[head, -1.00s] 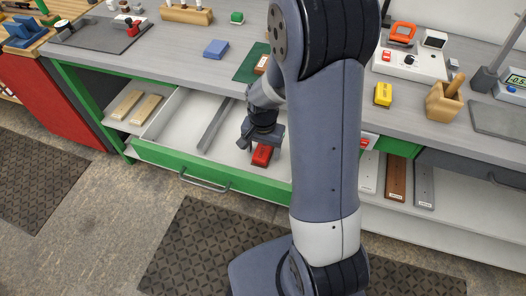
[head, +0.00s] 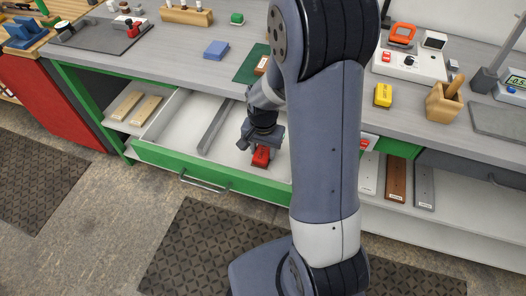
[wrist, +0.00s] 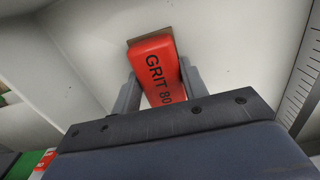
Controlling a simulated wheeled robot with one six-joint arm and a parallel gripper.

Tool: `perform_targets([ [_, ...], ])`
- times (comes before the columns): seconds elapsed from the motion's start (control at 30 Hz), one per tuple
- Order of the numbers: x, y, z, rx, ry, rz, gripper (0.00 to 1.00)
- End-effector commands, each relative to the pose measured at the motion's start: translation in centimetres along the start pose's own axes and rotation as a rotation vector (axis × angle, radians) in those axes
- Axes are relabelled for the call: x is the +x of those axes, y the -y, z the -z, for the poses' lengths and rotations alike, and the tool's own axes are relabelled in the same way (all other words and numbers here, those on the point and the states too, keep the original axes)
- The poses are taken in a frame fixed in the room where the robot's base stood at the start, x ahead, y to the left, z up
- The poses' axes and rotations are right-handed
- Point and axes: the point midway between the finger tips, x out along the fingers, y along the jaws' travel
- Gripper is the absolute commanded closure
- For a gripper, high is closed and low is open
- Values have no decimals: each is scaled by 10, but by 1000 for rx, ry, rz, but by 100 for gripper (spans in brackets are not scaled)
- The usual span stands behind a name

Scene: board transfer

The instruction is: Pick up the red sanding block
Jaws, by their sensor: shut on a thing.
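The red sanding block (head: 261,157) is in the open green-fronted drawer (head: 215,172), near its right end. In the wrist view the block (wrist: 155,62) shows the black print "GRIT 80" and a brown far end. My gripper (wrist: 158,85) has one finger on each side of the block and is shut on it. In the head view my gripper (head: 262,147) is over the block, low inside the drawer. The block's near end is hidden behind the gripper body in the wrist view. I cannot tell whether the block touches the drawer floor.
A grey divider (head: 216,125) stands in the drawer to the left of my gripper. The drawer's white floor (head: 180,125) is clear around it. On the bench above are a blue block (head: 216,48), a green mat (head: 250,66) and a yellow block (head: 383,94).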

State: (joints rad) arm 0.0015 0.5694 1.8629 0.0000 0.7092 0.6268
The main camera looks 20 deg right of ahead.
Motion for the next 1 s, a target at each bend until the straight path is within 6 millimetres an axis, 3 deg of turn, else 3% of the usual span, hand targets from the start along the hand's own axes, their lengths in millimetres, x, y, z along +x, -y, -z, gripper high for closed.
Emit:
perform_targets([
  [0.17,-10,1,1,0,-3,2,82],
  [0.63,-90,1,1,0,-4,3,82],
  [1.0,-100,0,0,0,0,0,82],
])
